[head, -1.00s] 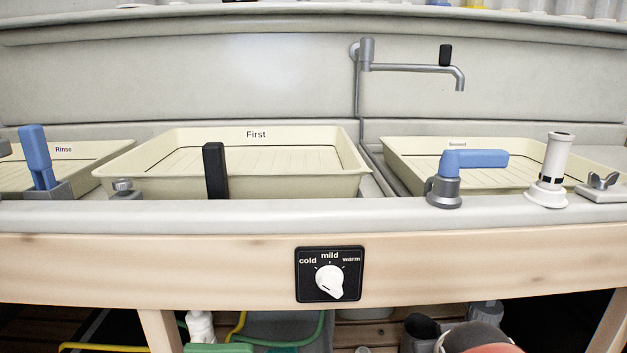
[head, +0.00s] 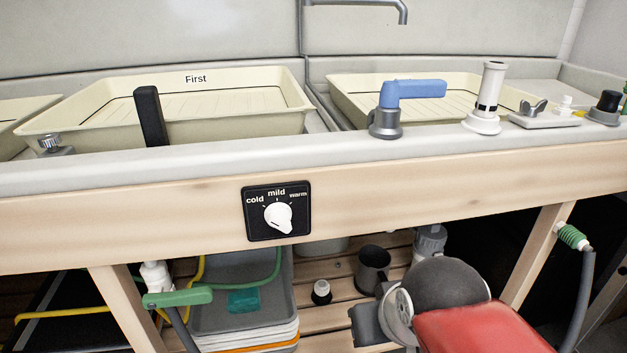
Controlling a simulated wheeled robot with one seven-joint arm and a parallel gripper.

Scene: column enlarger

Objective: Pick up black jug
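A dark jug (head: 371,272), black to dark grey with an open round top, stands upright on the slatted wooden shelf (head: 335,318) under the sink bench. It shows in the head view just left of a grey pipe fitting. Part of my red and dark grey arm is at the lower right, in front of the shelf and below the jug in the picture. My gripper's fingers are not visible, so their place relative to the jug cannot be told.
A wooden bench rail (head: 400,194) with a temperature dial (head: 278,216) runs above the shelf. A bench leg (head: 533,256) stands to the right.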

